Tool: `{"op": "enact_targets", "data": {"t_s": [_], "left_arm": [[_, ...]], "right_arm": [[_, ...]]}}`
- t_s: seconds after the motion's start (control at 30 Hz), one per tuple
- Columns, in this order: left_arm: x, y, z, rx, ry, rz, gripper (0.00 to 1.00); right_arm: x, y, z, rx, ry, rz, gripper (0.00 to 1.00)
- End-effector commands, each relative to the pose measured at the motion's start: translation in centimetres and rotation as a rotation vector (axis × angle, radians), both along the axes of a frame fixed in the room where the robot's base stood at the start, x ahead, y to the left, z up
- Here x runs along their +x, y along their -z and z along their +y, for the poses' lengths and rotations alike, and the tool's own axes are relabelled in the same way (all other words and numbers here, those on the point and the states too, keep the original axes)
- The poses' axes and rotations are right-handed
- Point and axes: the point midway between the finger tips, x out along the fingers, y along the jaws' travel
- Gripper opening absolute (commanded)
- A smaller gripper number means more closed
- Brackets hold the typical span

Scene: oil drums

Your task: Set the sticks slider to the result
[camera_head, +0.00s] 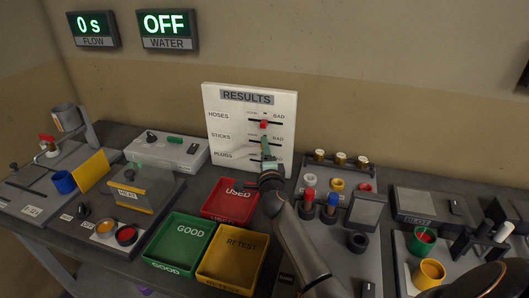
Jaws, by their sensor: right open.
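The white results board (225,136) stands upright at the back of the table, with rows labelled hoses, sticks and plugs. The hoses slider has a red knob (264,125) near the middle of its track. The sticks row label (221,136) shows at the left, and the right end of its track (278,139) shows near "BAD". My right gripper (266,144) is open in front of the sticks row and points up the board. It hides the sticks knob and part of the plugs row, so I cannot tell whether it touches the knob. My left gripper is not in view.
Red used (216,211), green good (160,257) and yellow retest (225,276) trays lie in front of the board. A plug stand (336,184) is to the right. Test stations fill the left side. Wall displays read "0 s" (92,28) and "OFF" (166,23).

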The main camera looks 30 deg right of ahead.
Motion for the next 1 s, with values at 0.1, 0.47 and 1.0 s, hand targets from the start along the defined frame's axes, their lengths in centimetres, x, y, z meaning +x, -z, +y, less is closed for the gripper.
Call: {"op": "enact_targets", "data": {"t_s": [0.1, 0.47, 1.0], "left_arm": [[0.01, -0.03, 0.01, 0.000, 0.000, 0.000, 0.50], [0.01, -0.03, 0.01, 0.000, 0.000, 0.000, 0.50], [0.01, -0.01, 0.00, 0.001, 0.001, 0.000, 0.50]], "right_arm": [[0.00, 0.00, -0.02, 0.000, 0.000, 0.000, 0.53], [-0.03, 0.01, 0.01, 0.000, 0.000, 0.000, 0.21], [-0.02, 0.01, 0.04, 0.000, -0.001, 0.000, 0.00]]}}
